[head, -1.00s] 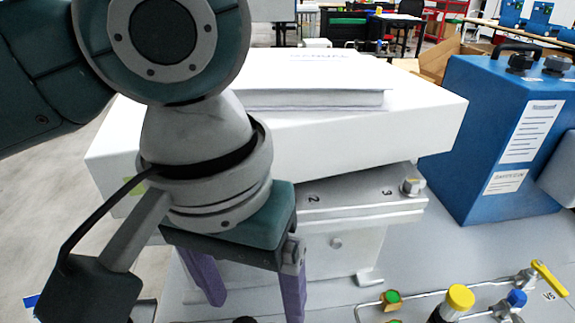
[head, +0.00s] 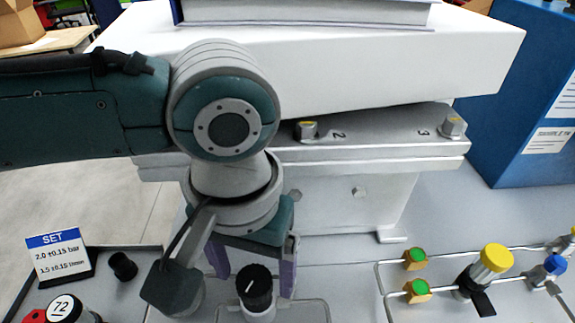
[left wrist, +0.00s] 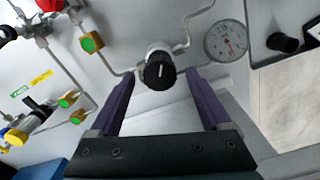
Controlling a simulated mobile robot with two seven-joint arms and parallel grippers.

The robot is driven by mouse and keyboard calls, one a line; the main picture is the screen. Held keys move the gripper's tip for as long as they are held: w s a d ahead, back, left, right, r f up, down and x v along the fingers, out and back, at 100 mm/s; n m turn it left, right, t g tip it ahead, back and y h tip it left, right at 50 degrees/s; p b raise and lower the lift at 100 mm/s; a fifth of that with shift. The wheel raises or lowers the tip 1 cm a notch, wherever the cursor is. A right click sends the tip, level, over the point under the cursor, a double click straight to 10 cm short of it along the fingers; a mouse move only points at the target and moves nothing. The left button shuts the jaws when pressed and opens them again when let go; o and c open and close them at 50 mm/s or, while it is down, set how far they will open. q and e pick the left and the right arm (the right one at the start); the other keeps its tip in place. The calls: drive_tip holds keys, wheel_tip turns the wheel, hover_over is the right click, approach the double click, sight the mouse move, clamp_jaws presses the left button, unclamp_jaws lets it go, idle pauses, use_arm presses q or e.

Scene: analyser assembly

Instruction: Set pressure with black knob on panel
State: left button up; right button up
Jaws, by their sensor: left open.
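The black knob (head: 255,287) stands on a pale base on the panel (head: 345,275) and carries a white line on its top. In the left wrist view the knob (left wrist: 159,72) sits just beyond and between the fingertips, apart from both fingers. My left gripper (head: 253,275) points down over the panel with its purple fingers open, one each side of the knob as seen from the head. A round pressure gauge (left wrist: 226,41) is beside the knob in the left wrist view. Its reading is too small to make out. My right gripper is not in view.
A sign (head: 59,258) reads SET 2.0 ±0.15 bar. Green-topped fittings (head: 416,258), a yellow-capped valve (head: 490,268) and a blue knob (head: 553,266) stand on the right with thin pipes. A grey block (head: 350,190) under a white box (head: 400,65) rises behind the gripper.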

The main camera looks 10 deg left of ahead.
use_arm(q)
clamp_jaws()
drive_tip(key=shift+r+m+p, duration=0.2)
drive_tip(key=shift+m+p, duration=0.3)
drive_tip(key=shift+p, duration=0.25)
drive_tip(key=shift+m+p, duration=0.35)
drive_tip(key=shift+m, duration=0.05)
drive_tip(key=shift+f+m, duration=0.2)
drive_tip(key=shift+m, duration=0.4)
